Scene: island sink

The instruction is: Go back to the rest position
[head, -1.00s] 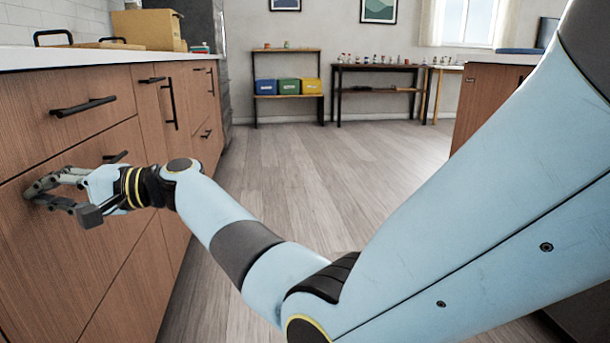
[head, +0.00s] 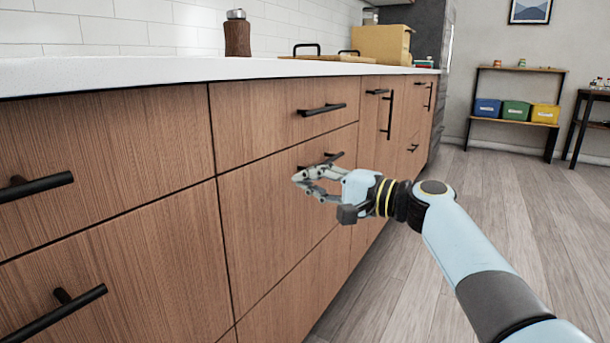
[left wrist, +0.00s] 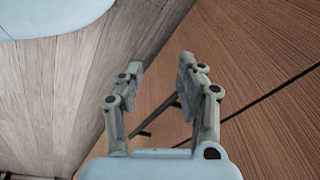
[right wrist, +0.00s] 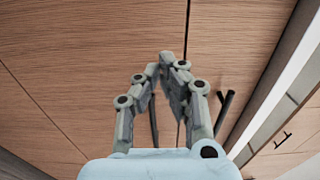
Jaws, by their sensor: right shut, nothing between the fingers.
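My right gripper (head: 305,182) is in the middle of the head view, held out in front of the wooden drawer fronts, close to a black drawer handle (head: 325,162). Its fingers are together with nothing between them. In the right wrist view its fingertips (right wrist: 168,60) meet in front of wood fronts, with dark handles on both sides. My left gripper is outside the head view. In the left wrist view its fingers (left wrist: 158,66) stand apart and empty, with a wood front, a dark bar and floorboards behind. Whether either gripper touches the cabinet is unclear.
The cabinet row (head: 120,160) with protruding black handles runs along the left under a white countertop (head: 150,72). A shelf with coloured bins (head: 515,110) is at the back. The floor (head: 540,210) at right is clear.

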